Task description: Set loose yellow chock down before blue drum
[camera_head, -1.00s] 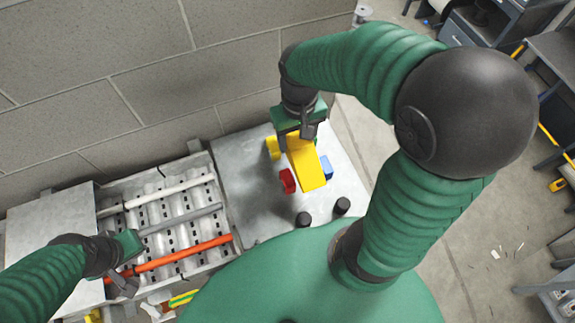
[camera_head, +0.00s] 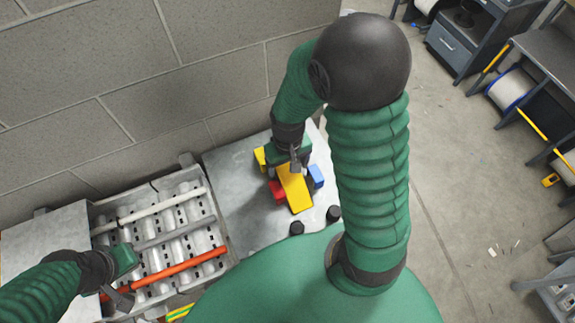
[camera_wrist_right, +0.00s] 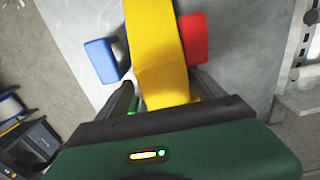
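In the head view my right gripper (camera_head: 291,165) is over the grey metal plate (camera_head: 240,215), shut on a long yellow chock (camera_head: 296,192). The same chock (camera_wrist_right: 158,50) lies between the fingers in the right wrist view and runs out of its top edge. Its clearance over the plate cannot be told. My left gripper (camera_head: 122,290) is at the lower left by an orange-red bar (camera_head: 180,268); its opening is unclear. A cable drum with blue rims (camera_head: 510,90) stands in the rack at the upper right, far from both grippers.
A red block (camera_head: 276,190) and a blue block (camera_head: 316,176) flank the held chock. Another yellow block (camera_head: 260,158) is left of the gripper. Two black knobs (camera_head: 296,228) stand near the plate's front edge. A block wall (camera_head: 110,90) closes the back. Open floor (camera_head: 440,180) lies right.

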